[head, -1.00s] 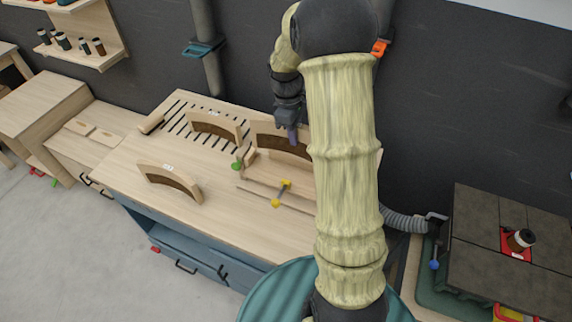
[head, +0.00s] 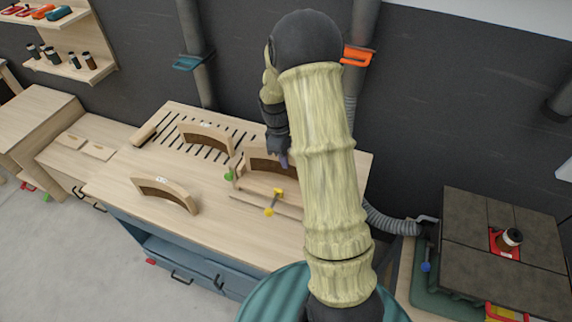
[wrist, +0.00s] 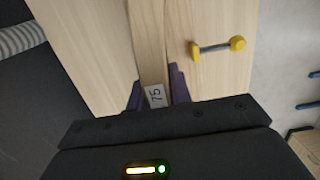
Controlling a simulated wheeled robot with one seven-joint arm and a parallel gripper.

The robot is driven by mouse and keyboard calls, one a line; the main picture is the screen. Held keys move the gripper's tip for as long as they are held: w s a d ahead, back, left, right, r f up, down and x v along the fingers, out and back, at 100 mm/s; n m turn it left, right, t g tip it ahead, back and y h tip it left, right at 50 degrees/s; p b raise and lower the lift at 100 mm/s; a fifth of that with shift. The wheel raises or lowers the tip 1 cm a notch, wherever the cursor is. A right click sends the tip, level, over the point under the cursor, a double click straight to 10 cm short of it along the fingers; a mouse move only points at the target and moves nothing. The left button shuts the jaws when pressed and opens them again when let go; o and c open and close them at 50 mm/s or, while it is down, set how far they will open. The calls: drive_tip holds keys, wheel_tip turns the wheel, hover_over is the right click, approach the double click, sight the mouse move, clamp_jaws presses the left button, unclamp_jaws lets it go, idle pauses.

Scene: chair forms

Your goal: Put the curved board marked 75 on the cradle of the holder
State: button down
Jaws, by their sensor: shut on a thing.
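My gripper (head: 283,159) is shut on a curved board (head: 262,167), and its tag reading 75 (wrist: 156,95) shows between the purple fingers (wrist: 155,92) in the wrist view. The board is upright at the back of the pale wooden holder (head: 262,200). The holder has a yellow-ended clamp bar (head: 274,203) at its front and a green knob (head: 229,176) at its left. My arm hides the board's right end and part of the holder. I cannot tell whether the board touches the cradle.
Two other curved boards stand on the bench: one on the slotted area (head: 205,140), one at the front left (head: 165,194). The bench top (head: 120,180) is clear between them. A dark wall rises behind. A dark-topped table (head: 500,255) stands at the right.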

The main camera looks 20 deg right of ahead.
drive_tip(key=shift+f+p, duration=0.75)
drive_tip(key=shift+f, duration=1.3)
drive_tip(key=shift+f, duration=0.15)
drive_tip(key=c, duration=1.3)
unclamp_jaws()
drive_tip(key=r+b, duration=0.1)
drive_tip(key=r, duration=0.3)
drive_tip(key=a+r+b, duration=0.1)
drive_tip(key=r, duration=0.3)
drive_tip(key=w+r+b, duration=0.1)
drive_tip(key=r+b, duration=0.1)
drive_tip(key=r, duration=0.2)
drive_tip(key=shift+w+a+r, duration=0.1)
drive_tip(key=shift+a, duration=0.05)
